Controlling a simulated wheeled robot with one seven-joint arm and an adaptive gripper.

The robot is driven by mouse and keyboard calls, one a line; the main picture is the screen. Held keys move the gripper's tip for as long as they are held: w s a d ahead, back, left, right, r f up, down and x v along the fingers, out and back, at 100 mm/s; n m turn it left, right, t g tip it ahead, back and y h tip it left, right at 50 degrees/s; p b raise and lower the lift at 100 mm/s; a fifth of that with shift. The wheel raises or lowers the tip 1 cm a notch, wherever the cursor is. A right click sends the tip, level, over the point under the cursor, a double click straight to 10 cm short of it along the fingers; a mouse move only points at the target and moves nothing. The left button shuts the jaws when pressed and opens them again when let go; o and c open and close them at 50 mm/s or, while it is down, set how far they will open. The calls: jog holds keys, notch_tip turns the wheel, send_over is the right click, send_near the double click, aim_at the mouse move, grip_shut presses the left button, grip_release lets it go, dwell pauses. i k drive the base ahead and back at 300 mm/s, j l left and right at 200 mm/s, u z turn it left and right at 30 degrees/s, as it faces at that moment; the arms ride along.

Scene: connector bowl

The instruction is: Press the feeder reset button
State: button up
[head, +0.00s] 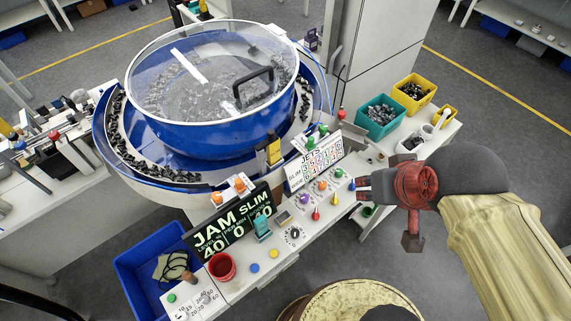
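The feeder is a large blue bowl (205,133) with a clear lid and black parts around its rim. Its control panel (240,285) is a white ledge in front. On the ledge are a blue button (255,268), a yellow button (274,254) and a green button (171,298). No reset label is readable, so I cannot tell which one is the reset button. My gripper (361,187) is at the right, over or near the panel's right end, pointing left and well apart from these buttons. Its finger opening is too small to judge.
A display reading JAM (228,228) and a red cup (221,267) stand near the buttons. Teal (381,118) and yellow (413,92) bins stand behind. A blue crate (140,268) is at left.

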aim_at(255, 269)
jog(key=k+u, duration=0.1)
jog(key=u, duration=0.3)
jog(key=j+u, duration=0.15)
jog(key=u, duration=0.25)
jog(key=k+j+u, duration=0.15)
jog(key=u, duration=0.25)
